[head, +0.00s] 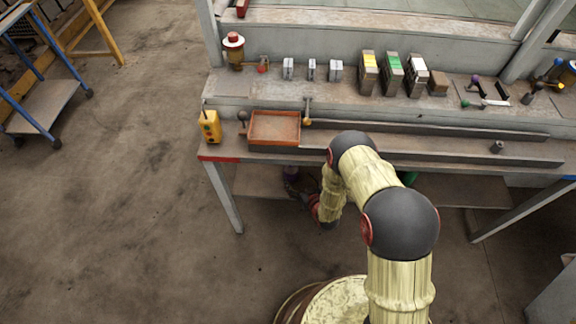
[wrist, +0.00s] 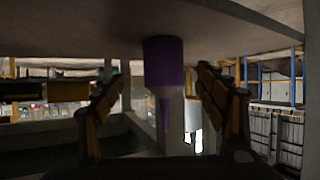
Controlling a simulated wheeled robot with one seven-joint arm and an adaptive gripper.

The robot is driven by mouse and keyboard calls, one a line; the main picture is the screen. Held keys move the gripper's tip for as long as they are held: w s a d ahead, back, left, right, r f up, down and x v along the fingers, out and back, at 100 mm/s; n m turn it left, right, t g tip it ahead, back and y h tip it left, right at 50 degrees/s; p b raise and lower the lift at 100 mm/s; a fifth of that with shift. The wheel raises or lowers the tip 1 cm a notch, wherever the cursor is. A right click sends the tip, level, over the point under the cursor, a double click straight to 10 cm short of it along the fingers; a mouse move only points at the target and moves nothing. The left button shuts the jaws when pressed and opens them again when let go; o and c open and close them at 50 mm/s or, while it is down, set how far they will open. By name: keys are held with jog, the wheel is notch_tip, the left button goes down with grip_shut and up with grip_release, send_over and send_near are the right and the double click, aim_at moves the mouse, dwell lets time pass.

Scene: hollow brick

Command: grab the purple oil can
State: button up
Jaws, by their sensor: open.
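The purple oil can (wrist: 164,65) is in the middle of the wrist view, which appears upside down. Its wide body meets the surface at the top of the picture, and its narrow spout points down in the picture. My gripper (wrist: 160,78) is open, with one finger to each side of the can and a visible gap on both sides. How far the can lies between the fingers in depth is hard to tell. In the head view a small purple part of the can (head: 290,172) shows under the workbench, beside my gripper (head: 302,194), which is partly hidden.
The workbench (head: 400,165) overhangs my gripper, above a lower shelf (head: 262,183). A bench leg (head: 224,196) stands to the left. An orange tray (head: 274,128) and a yellow device (head: 209,127) sit on the bench top. The floor (head: 120,220) to the left is clear.

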aim_at(291, 172)
jog(key=shift+w+a+f+t, duration=0.15)
jog(key=shift+a+t, duration=0.15)
jog(key=shift+a, duration=0.15)
jog(key=shift+y, duration=0.3)
jog(key=b+x, duration=0.2)
jog(key=x, duration=0.1)
jog(key=b+x, duration=0.2)
jog(key=x, duration=0.1)
jog(key=shift+w+f, duration=0.25)
jog(key=shift+f, duration=0.25)
jog(key=shift+w+a, duration=0.15)
jog(key=shift+w, duration=0.15)
jog(key=shift+c, duration=0.3)
jog(key=c, duration=1.4)
